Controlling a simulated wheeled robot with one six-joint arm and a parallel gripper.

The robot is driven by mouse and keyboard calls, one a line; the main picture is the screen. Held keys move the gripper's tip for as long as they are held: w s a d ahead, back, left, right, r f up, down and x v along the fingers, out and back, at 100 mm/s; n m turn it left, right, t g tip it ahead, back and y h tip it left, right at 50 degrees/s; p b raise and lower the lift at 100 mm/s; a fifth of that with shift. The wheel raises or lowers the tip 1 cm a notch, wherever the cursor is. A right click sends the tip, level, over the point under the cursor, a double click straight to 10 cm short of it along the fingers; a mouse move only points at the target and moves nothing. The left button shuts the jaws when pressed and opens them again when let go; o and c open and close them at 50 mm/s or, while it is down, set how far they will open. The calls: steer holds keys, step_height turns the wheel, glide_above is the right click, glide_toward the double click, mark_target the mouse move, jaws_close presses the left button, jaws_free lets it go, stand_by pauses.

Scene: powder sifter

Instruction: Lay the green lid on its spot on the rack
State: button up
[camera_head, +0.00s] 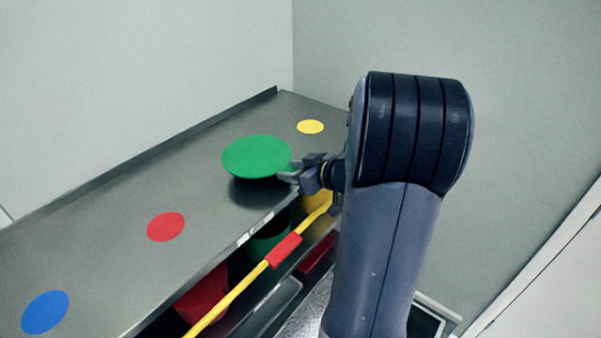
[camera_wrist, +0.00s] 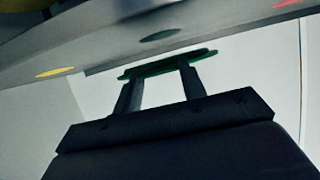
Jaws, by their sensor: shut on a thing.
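The green lid (camera_head: 257,156) is a flat round disc above the steel top of the rack (camera_head: 110,215), with a dark shadow under its near edge. My gripper (camera_head: 288,171) reaches in from the right and is shut on the lid's right edge. In the wrist view, which shows the rack upside down, both fingers of my gripper (camera_wrist: 156,72) meet the lid (camera_wrist: 168,64), seen nearly edge-on. A gap shows between the lid and a dark green round spot (camera_wrist: 160,35) on the rack. In the head view that spot is hidden by the lid.
Yellow (camera_head: 310,127), red (camera_head: 166,227) and blue (camera_head: 45,312) spots on the rack top are bare. A yellow bar with a red sleeve (camera_head: 284,250) crosses the rack's front. Red (camera_head: 203,297) and green (camera_head: 270,240) containers stand below. A wall rises behind the rack.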

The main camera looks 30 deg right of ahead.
mark_target(284, 169)
steer(key=shift+r+x, duration=0.15)
steer(key=shift+x, duration=0.55)
steer(key=shift+r+x, duration=0.15)
steer(key=shift+x, duration=0.55)
steer(key=shift+w+a+f, duration=0.15)
steer(key=shift+w+f, duration=0.1)
steer(key=shift+w, duration=0.1)
steer(key=shift+f+b, duration=0.85)
steer(key=shift+f, duration=0.75)
steer(key=o, duration=1.1)
steer(key=shift+c, duration=0.2)
steer(key=shift+s, duration=0.1)
steer(key=v, duration=1)
steer(key=shift+s+b, duration=0.3)
steer(key=shift+s, duration=0.05)
